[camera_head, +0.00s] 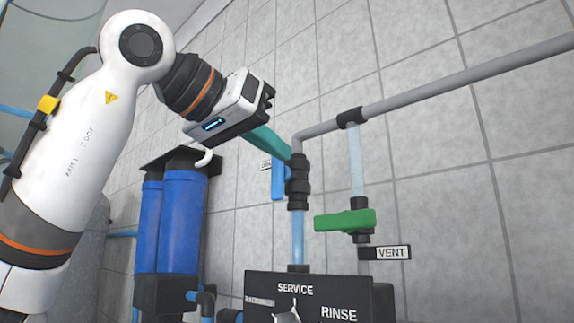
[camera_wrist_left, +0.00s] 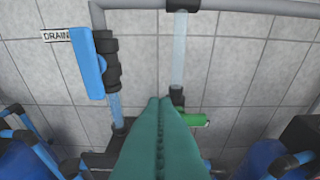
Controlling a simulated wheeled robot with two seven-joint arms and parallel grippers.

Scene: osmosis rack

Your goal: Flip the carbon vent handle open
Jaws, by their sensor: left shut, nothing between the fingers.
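The green vent handle (camera_head: 343,221) lies crosswise, roughly level, on a black valve in the vertical clear pipe beside the VENT label (camera_head: 391,252). In the left wrist view, part of the green handle (camera_wrist_left: 197,120) shows just right of my fingertips; the rest is hidden behind them. My left gripper (camera_head: 287,153) is shut and empty, its teal fingers up and to the left of the handle in the head view. The closed fingertips also show in the left wrist view (camera_wrist_left: 160,101). They appear apart from the handle. My right gripper is not in view.
A blue drain handle (camera_head: 278,181) hangs upright on the left pipe, close to my fingertips in the head view. A grey pipe (camera_head: 440,85) runs above. Blue filter housings (camera_head: 180,220) stand left. A black SERVICE/RINSE panel (camera_head: 315,300) is below. Tiled wall lies behind.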

